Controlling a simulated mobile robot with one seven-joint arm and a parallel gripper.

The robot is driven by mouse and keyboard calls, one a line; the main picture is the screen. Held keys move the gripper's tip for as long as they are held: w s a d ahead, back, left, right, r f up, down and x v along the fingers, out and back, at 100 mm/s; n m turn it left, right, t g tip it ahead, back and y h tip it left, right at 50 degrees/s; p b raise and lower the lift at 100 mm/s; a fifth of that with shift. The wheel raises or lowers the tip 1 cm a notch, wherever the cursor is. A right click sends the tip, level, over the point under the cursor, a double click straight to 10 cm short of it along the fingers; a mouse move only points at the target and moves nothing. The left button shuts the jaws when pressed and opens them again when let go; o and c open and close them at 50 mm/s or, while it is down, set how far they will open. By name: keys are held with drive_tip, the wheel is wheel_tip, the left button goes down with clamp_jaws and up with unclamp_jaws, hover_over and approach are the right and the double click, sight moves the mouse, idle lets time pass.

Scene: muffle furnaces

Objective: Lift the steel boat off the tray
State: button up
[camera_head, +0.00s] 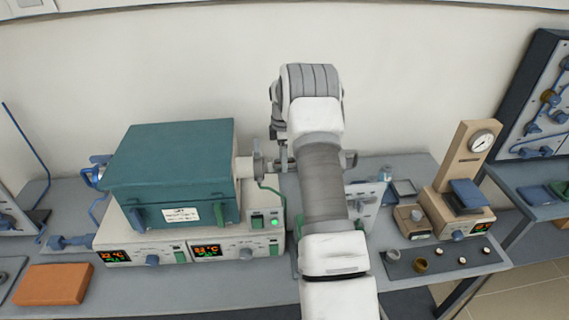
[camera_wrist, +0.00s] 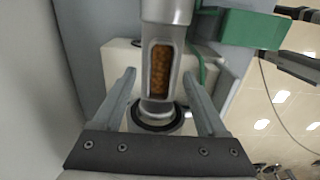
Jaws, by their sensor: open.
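A narrow grey metal trough with brown, grainy contents, which looks like the steel boat (camera_wrist: 150,75), is in the middle of the wrist view. It lies in line with a grey tube (camera_wrist: 166,10) above it in the picture. I cannot tell its edge from the tray's. My gripper (camera_wrist: 159,78) is open, with one finger on each side of the boat and a visible gap to each. In the head view my arm hides the boat, the tray and my fingertips.
A teal furnace (camera_head: 170,165) on a white control base stands left of my arm, with a flanged tube end (camera_head: 258,162) toward it. An orange block (camera_head: 53,284) lies at front left. A dial gauge stand (camera_head: 466,160) and small dishes are at right.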

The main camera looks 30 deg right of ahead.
drive_tip(key=shift+c, duration=0.2)
clamp_jaws()
drive_tip(key=shift+r, duration=0.15)
